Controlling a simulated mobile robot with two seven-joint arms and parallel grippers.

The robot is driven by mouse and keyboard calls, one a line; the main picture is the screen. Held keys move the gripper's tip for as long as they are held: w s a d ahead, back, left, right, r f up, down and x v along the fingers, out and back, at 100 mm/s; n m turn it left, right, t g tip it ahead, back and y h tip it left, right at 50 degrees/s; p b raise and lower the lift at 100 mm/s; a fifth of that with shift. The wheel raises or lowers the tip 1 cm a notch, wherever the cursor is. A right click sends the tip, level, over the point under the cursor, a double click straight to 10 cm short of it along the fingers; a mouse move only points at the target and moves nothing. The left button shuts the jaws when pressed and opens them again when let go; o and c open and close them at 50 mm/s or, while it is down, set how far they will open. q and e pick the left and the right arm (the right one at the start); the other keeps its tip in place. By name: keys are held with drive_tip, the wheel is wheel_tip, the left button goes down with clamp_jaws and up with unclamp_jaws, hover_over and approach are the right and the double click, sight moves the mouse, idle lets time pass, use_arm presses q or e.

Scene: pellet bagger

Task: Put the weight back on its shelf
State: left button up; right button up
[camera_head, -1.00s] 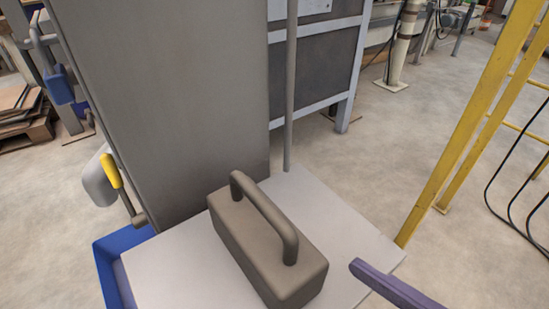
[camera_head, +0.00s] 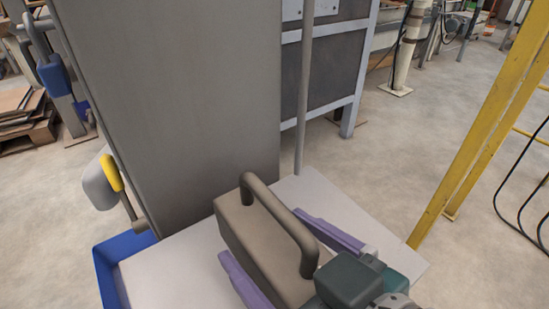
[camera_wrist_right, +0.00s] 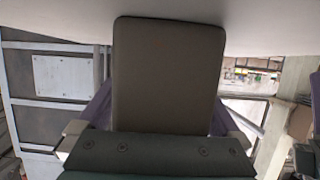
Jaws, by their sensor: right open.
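The weight is a brown-grey block (camera_head: 238,232) with a bar handle on top. It sits on a light grey shelf plate (camera_head: 168,275) in the head view. My right gripper (camera_head: 260,235) reaches in from the lower right, with one purple finger along each long side of the block. It is open, and I cannot tell whether either finger touches the block. The gripper's dark green body hides the near end. In the right wrist view, the block (camera_wrist_right: 168,75) fills the middle between the fingers. My left gripper is not in view.
A tall grey column (camera_head: 170,110) stands behind the weight. A thin upright pole (camera_head: 304,100) rises at the shelf's far corner. A blue bin (camera_head: 105,275) is at lower left. A yellow ladder-like frame (camera_head: 480,130) stands at right. Floor between is open.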

drive_tip(key=shift+w+a, duration=0.1)
clamp_jaws()
idle(0.8)
drive_tip(key=shift+r, duration=0.2)
